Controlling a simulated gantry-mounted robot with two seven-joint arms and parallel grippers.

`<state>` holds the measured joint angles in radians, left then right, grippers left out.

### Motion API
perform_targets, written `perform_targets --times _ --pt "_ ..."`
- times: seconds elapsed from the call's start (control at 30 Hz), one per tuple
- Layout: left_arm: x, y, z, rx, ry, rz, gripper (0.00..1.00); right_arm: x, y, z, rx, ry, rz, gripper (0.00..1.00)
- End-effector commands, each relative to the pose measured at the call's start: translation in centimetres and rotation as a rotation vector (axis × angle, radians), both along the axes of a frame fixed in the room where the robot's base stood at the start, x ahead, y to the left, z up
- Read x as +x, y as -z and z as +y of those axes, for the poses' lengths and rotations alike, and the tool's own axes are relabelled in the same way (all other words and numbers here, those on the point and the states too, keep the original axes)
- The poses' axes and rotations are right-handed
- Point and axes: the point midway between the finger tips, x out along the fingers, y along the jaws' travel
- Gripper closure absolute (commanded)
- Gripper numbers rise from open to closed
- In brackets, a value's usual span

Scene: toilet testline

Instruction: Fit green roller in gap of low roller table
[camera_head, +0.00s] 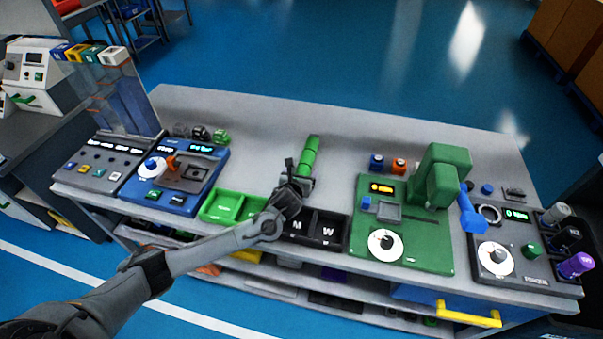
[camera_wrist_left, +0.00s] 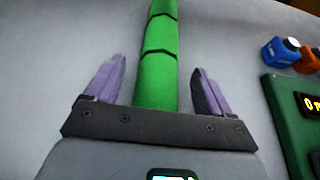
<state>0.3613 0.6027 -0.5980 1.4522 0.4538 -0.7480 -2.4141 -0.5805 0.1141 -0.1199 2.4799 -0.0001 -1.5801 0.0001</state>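The green roller (camera_head: 310,152) lies on the grey bench behind the trays, its long axis pointing toward the back. In the left wrist view the roller (camera_wrist_left: 158,75) has dark bands around it and runs between my left gripper's two purple fingers. My left gripper (camera_head: 299,171) is open, with visible space between each finger and the roller. Its near end is hidden behind the gripper. I cannot make out a low roller table in either view. My right gripper is not in view.
Green trays (camera_head: 222,207) and dark trays marked M and W (camera_head: 326,231) line the front. A blue device (camera_head: 176,183) stands left, a green press (camera_head: 441,178) right. The bench's back middle (camera_head: 255,118) is clear.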

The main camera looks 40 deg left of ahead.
Motion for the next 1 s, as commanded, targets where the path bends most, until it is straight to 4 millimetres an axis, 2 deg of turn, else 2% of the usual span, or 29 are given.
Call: perform_targets --times 0.27,0.43,1.0 --pt "0.0 -0.1 0.0 0.000 0.000 0.000 0.17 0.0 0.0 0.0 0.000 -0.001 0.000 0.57" --pt "-0.8 -0.6 -0.4 0.001 0.003 0.000 0.17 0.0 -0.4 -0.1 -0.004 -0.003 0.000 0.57" --pt "-8.6 -4.2 -3.9 0.001 0.002 -0.001 0.17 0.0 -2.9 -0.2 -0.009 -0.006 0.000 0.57"
